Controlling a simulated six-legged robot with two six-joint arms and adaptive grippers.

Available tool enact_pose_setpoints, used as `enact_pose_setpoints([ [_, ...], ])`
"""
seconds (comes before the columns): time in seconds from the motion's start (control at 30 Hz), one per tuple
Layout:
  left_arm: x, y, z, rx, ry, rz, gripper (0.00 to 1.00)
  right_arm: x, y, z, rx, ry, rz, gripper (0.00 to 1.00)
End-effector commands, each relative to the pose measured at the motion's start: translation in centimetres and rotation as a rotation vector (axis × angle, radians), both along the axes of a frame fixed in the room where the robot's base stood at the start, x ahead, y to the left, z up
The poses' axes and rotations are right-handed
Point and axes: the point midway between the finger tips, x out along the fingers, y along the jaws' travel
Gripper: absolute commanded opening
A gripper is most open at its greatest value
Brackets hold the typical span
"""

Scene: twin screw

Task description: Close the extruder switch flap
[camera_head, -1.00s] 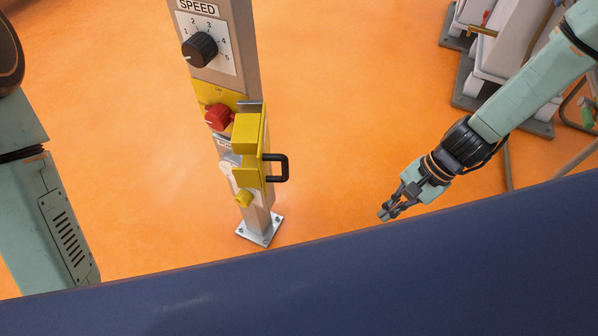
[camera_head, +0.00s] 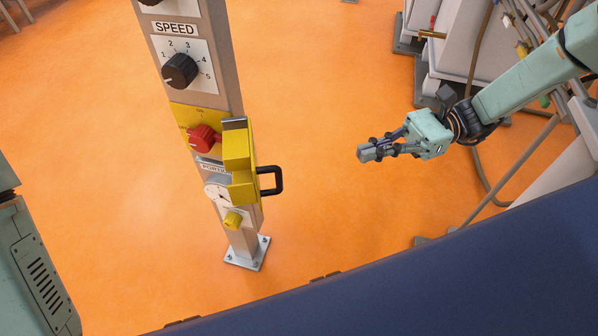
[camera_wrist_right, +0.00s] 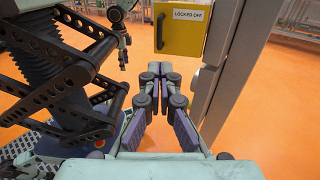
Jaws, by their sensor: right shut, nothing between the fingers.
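The yellow flap (camera_head: 240,162) with a black handle (camera_head: 270,181) stands swung out from the grey control post, its handle pointing right. Beside it, on the post's yellow panel, the red switch knob (camera_head: 203,138) is uncovered. My right gripper (camera_head: 366,153) is shut and empty, to the right of the handle with a clear gap. In the right wrist view the flap (camera_wrist_right: 185,28) carries a "LOCKED OFF" label and shows beyond the fingertips (camera_wrist_right: 160,72), its handle (camera_wrist_right: 160,32) at its left edge.
The grey post (camera_head: 208,95) bears a black speed knob (camera_head: 180,70) above and a small yellow knob (camera_head: 232,220) below. Grey machinery with hoses (camera_head: 465,50) stands at the back right. The orange floor (camera_head: 310,110) between post and right gripper is clear.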

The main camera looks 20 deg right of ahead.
Motion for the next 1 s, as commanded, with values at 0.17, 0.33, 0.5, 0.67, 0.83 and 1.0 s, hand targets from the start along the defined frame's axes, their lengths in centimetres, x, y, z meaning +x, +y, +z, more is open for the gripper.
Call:
enact_pose_setpoints([
  [0.17,0.0,0.0,-1.0,0.000,0.000,0.000,0.61,-0.3,3.2,-0.3,0.000,0.001,0.004,0.00],
  [0.33,0.0,0.0,-2.0,0.000,0.000,0.000,0.61,-0.5,6.5,-0.4,-0.001,0.001,0.004,0.00],
  [0.5,0.0,0.0,-3.2,0.000,0.000,0.000,0.61,-0.7,9.7,-0.5,-0.004,0.002,0.004,0.00],
  [0.67,0.0,0.0,-4.1,0.000,0.000,0.000,0.61,-0.8,11.9,-0.6,-0.004,0.001,0.001,0.00],
  [0.83,0.0,0.0,-4.5,0.000,0.000,0.000,0.61,-0.8,13.1,-0.4,-0.002,0.000,-0.001,0.00],
  [1.0,0.0,0.0,-4.5,0.000,0.000,0.000,0.61,-0.7,13.4,-0.3,-0.002,0.000,-0.003,0.00],
])
